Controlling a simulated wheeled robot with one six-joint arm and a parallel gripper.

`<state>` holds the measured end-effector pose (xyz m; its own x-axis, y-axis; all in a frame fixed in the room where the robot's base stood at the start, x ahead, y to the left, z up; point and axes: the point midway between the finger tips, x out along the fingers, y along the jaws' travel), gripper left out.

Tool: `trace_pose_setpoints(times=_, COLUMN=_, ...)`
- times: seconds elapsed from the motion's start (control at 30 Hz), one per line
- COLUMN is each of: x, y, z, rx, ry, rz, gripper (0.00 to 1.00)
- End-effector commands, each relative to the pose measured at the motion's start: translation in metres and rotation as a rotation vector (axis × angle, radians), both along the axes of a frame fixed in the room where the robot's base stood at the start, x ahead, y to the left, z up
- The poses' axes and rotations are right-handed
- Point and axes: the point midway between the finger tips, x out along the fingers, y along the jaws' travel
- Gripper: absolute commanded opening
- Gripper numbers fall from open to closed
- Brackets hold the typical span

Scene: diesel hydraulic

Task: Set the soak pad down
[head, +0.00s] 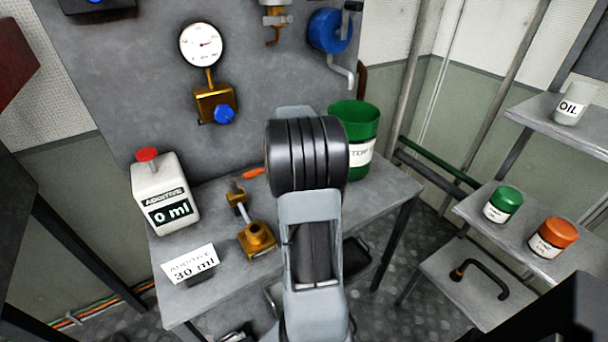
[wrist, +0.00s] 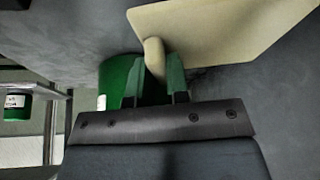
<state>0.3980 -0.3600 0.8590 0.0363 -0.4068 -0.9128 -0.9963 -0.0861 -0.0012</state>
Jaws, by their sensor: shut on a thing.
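The soak pad appears to be the cream flat piece (wrist: 225,35) in the wrist view, with a rounded grip at its lower left corner. My gripper (wrist: 156,82) has two green fingers shut on that grip, and the pad extends up and to the right beyond them. A grey surface lies behind the pad; I cannot tell whether they touch. In the head view my own arm hides the gripper and the pad.
The grey bench (head: 215,300) carries a white additive can (head: 160,205), a 30 ml card (head: 190,263), a brass fitting (head: 257,240) and a green bucket (head: 355,120). A gauge (head: 201,44) hangs above. Shelves at right hold green (head: 503,204) and orange (head: 553,237) tins.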

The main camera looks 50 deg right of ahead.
Motion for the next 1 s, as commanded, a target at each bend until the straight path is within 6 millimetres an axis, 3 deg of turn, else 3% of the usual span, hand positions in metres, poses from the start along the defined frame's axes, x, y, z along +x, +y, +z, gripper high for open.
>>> trace_pose_setpoints(times=0.1, x=-0.001, y=0.0, z=-0.022, rx=0.002, ry=0.004, rz=0.001, gripper=0.0)
trace_pose_setpoints(times=0.23, x=0.0, y=0.0, z=-0.035, rx=0.001, ry=0.001, rz=0.0, gripper=0.0)
trace_pose_setpoints(times=0.73, x=0.0, y=0.0, z=-0.042, rx=0.0, ry=-0.001, rz=0.0, gripper=0.0)
trace_pose_setpoints(times=0.77, x=0.0, y=0.0, z=-0.042, rx=0.0, ry=0.0, rz=0.0, gripper=0.17)
trace_pose_setpoints(times=1.0, x=0.0, y=0.0, z=-0.041, rx=0.0, ry=0.0, rz=0.0, gripper=0.4)
